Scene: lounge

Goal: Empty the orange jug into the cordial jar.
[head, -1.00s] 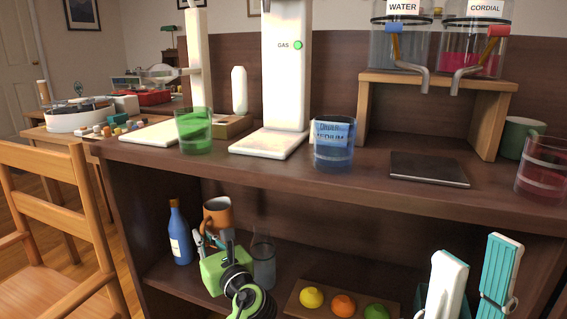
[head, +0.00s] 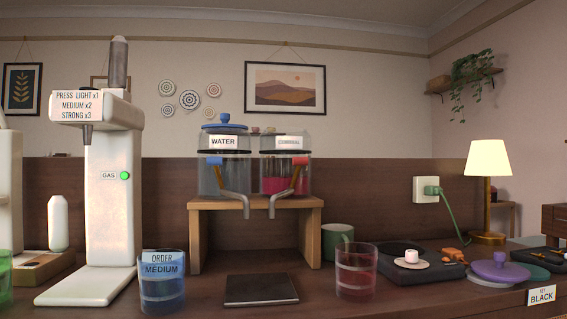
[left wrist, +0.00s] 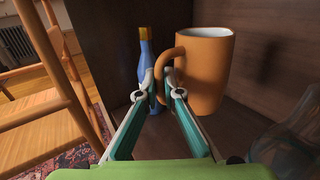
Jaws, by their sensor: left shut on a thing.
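The orange jug (left wrist: 205,70) stands upright in the lower shelf space in the left wrist view, its handle facing my left gripper. My left gripper (left wrist: 165,82) is shut on that handle. The jug's contents are hidden. The cordial jar (head: 285,172) stands on a wooden stand in the head view, beside the water jar. It holds pink liquid in its lower part and has a red-handled tap. No lid shows on it. My right gripper is out of view.
The water jar (head: 224,165) has a blue lid. A purple lid (head: 500,272) lies on the counter at right. A blue glass (head: 162,283), a pink glass (head: 355,272) and a dark pad (head: 261,289) are in front. A blue bottle (left wrist: 145,70) stands beside the jug.

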